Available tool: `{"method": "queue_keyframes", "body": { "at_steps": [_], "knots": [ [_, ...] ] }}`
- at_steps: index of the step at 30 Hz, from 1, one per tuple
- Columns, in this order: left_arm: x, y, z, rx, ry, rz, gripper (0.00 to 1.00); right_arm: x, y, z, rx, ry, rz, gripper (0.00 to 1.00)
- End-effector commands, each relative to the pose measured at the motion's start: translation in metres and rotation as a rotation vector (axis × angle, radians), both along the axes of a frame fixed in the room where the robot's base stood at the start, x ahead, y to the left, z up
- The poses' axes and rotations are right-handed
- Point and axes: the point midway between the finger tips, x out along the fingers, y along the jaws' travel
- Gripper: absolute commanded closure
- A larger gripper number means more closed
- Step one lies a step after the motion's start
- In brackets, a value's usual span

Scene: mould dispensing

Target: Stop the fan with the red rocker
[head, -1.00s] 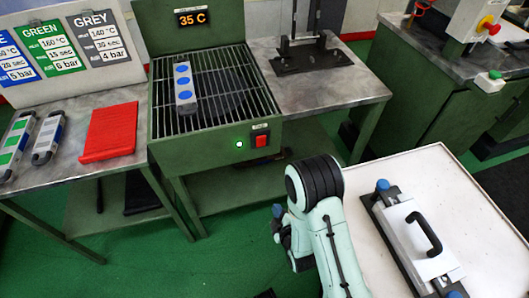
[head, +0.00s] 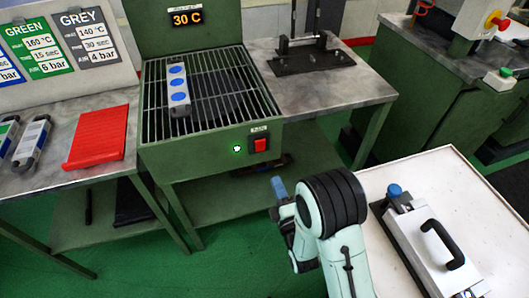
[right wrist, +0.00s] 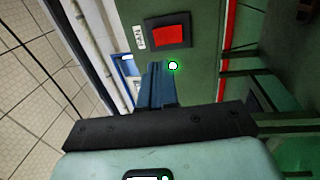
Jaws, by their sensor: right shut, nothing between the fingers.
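The red rocker (head: 260,145) sits under a small label on the front panel of the green cooling unit (head: 205,160). A green lamp (head: 237,149) glows to its left. In the right wrist view the rocker (right wrist: 171,35) is in a black frame, with the lit lamp (right wrist: 173,65) near my fingertips. My right gripper (head: 278,185) is in front of and below the panel, apart from the rocker. Its blue fingers (right wrist: 157,82) are shut and empty. The fan under the grille (head: 225,95) shows only as a dark round shape. My left gripper is out of view.
A grey mould with blue discs (head: 179,92) lies on the grille. The display (head: 187,17) reads 30 C. A red mat (head: 98,135) lies on the left table. A white table with a black-handled mould (head: 435,245) stands at the right.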

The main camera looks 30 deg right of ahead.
Motion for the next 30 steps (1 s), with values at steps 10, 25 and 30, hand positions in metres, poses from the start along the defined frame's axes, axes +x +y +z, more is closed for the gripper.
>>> {"method": "queue_keyframes", "body": {
  "at_steps": [10, 25, 30],
  "knots": [
    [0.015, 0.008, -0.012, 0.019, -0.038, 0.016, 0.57, 0.071, -0.017, 0.008, -0.002, -0.004, 0.0, 1.0],
    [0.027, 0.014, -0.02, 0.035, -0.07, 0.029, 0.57, 0.12, -0.029, 0.015, 0.0, 0.0, 0.0, 1.0],
    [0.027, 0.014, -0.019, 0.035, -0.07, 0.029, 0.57, 0.12, -0.029, 0.015, 0.0, 0.001, 0.0, 1.0]
  ]
}}
